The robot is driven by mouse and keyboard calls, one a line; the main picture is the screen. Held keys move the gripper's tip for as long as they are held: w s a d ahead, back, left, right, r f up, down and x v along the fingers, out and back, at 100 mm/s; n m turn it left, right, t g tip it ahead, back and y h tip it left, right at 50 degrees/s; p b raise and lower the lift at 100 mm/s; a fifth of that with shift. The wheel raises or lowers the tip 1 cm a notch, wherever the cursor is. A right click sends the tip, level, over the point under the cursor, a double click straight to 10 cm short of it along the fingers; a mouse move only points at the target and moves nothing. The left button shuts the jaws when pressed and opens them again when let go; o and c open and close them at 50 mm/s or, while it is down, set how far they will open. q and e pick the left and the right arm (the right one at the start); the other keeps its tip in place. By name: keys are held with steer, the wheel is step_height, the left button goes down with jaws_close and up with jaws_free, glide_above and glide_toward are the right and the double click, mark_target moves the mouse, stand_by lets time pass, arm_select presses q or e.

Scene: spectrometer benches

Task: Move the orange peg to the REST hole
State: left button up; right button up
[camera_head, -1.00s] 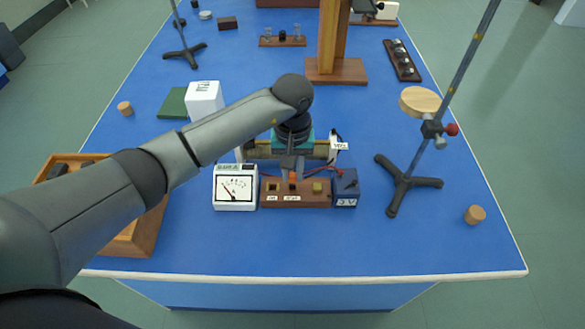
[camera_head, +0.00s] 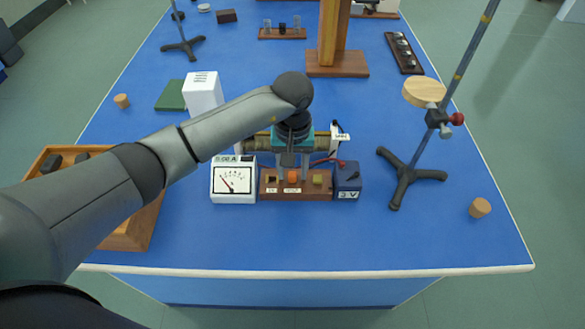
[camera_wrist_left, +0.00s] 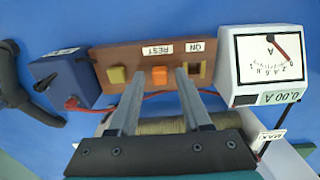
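The orange peg (camera_head: 292,177) stands in the middle position of the brown wooden block (camera_head: 268,193), behind the REST label. It also shows in the left wrist view (camera_wrist_left: 159,76), beside the REST label (camera_wrist_left: 157,49). The ON hole (camera_wrist_left: 197,70) shows a dark, empty opening. A yellow-green piece (camera_wrist_left: 117,75) sits at the block's other end. My left gripper (camera_wrist_left: 160,96) is open, with one finger on each side of the orange peg and a gap to it. In the head view it (camera_head: 292,173) hangs over the block. My right gripper is not in view.
A white ammeter (camera_head: 233,184) reading 0.00 A and a blue 3 V box (camera_head: 347,180) flank the block. A wire-wound coil (camera_wrist_left: 165,126) lies behind it. A tripod stand (camera_head: 408,178) stands right. The blue table's front is clear.

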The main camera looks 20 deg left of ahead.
arm_select(q)
steer(key=shift+o, duration=0.4)
step_height(320, 180, up, 15)
steer(key=p, duration=0.1)
steer(key=shift+r, duration=0.15)
stand_by(0.4)
